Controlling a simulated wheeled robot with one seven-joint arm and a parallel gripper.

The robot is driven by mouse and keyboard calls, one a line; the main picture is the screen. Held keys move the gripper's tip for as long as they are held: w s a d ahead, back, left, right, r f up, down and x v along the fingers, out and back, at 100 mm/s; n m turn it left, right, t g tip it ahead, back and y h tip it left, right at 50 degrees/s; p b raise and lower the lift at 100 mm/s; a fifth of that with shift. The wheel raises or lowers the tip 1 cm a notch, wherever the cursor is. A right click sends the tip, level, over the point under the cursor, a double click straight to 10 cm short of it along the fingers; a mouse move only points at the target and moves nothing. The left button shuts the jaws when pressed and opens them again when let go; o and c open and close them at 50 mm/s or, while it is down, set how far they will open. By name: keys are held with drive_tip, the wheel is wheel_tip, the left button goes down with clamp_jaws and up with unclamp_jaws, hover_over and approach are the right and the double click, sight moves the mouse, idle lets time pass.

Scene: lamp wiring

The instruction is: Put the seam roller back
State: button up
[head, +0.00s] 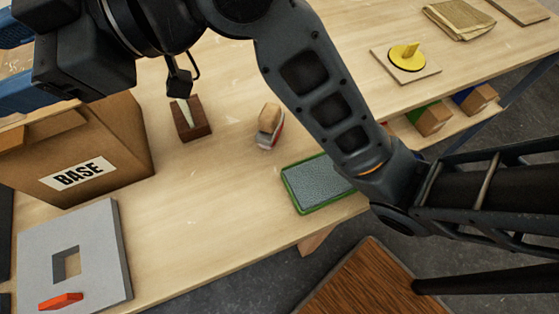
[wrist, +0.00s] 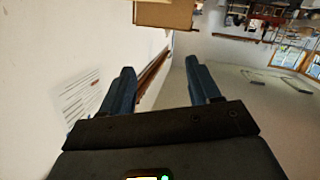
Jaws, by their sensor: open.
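My gripper (head: 14,62) is at the far left of the head view, its blue fingers apart and partly cut off by the frame edge. In the wrist view (wrist: 160,90) the fingers are open with nothing between them. A dark wooden block (head: 194,128) stands on the bench. A pale and black tool (head: 179,82) with a bent wire rises from it; it may be the seam roller, but my arm hides its top. A small tan, red and grey object (head: 269,127) sits to its right; I cannot tell what it is. My gripper is apart from both.
A cardboard box marked BASE (head: 125,140) stands left, near my gripper. A grey plate (head: 108,265) with a square hole and a red piece (head: 61,301) lie front left. A green-rimmed tray (head: 302,196) lies at the front edge. A yellow disc (head: 404,54) is at the back.

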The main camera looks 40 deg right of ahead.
drive_tip(key=s+d+f+m+t+h, duration=0.2)
drive_tip(key=s+d+f+m+h, duration=0.2)
drive_tip(key=s+d+f+m, duration=0.1)
drive_tip(key=s+d+f+m+t+h, duration=0.2)
drive_tip(key=s+d+f+m+h, duration=0.2)
drive_tip(key=s+d+f+m, duration=0.2)
drive_tip(key=s+d+f+m+t+h, duration=0.3)
drive_tip(key=s+d+f+m+h, duration=0.2)
drive_tip(key=s+f, duration=0.4)
drive_tip(key=shift+s+d+f+m, duration=0.15)
drive_tip(key=shift+s+d+m, duration=0.25)
drive_tip(key=shift+d+m, duration=0.35)
drive_tip(key=s+d+n, duration=0.2)
drive_tip(key=s+d, duration=0.3)
drive_tip(key=s, duration=0.6)
drive_tip(key=shift+d+r+h, duration=0.3)
drive_tip(key=shift+d+h, duration=0.1)
drive_tip(key=shift+n, duration=0.25)
